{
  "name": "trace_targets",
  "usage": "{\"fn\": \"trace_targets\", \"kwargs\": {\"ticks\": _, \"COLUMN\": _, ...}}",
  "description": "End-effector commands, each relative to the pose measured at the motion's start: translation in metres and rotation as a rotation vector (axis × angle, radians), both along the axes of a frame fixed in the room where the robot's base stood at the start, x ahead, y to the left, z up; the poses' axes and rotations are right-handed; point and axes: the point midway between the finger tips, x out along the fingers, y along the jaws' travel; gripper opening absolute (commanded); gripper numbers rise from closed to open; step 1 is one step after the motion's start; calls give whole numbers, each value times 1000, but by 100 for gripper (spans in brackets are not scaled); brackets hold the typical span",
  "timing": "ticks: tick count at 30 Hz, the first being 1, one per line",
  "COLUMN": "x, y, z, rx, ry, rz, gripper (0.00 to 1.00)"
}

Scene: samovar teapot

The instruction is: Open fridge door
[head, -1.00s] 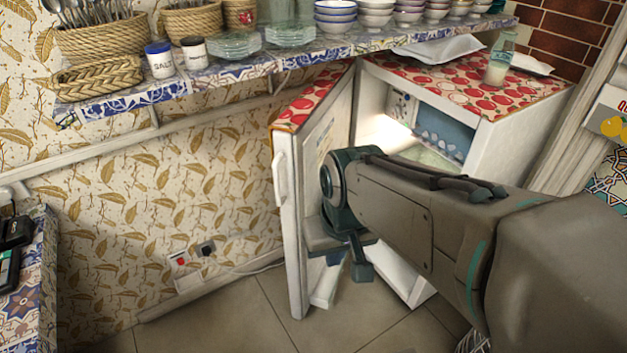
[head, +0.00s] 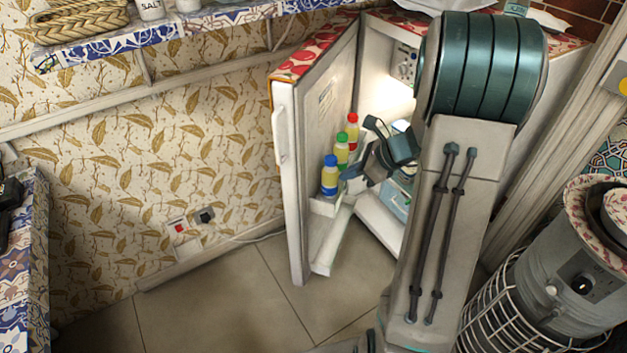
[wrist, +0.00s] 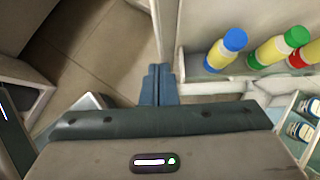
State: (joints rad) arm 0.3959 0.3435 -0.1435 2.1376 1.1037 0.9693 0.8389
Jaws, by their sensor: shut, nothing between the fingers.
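The small white fridge (head: 560,80) has a red patterned top. Its door (head: 289,190) stands wide open, swung out to the left, with its white handle (head: 281,135) on the outer face. My gripper (head: 378,124) is beside the door's inner side, in front of the fridge opening and right of the door bottles. In the wrist view my gripper (wrist: 158,70) shows its two fingers together, shut and empty, near the door shelf's (wrist: 215,83) left end. My arm hides much of the fridge interior and its right side.
Bottles with blue (head: 329,180), green (head: 342,150) and red (head: 352,130) caps stand in the door shelf. A tiled wall shelf (head: 110,50) is above left. A caged grey appliance (head: 580,285) is at the lower right. The floor (head: 210,310) left of the door is clear.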

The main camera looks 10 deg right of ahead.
Motion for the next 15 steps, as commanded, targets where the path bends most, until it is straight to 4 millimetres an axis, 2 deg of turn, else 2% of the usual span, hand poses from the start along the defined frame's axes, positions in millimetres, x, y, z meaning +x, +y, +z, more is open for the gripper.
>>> {"fn": "trace_targets", "kwargs": {"ticks": 5, "x": 8, "y": 10, "z": -15, "rx": 9, "ry": 5, "rz": -9, "gripper": 0}}
{"fn": "trace_targets", "kwargs": {"ticks": 15, "x": 37, "y": 51, "z": -67, "rx": 6, "ry": 5, "rz": -6, "gripper": 0}}
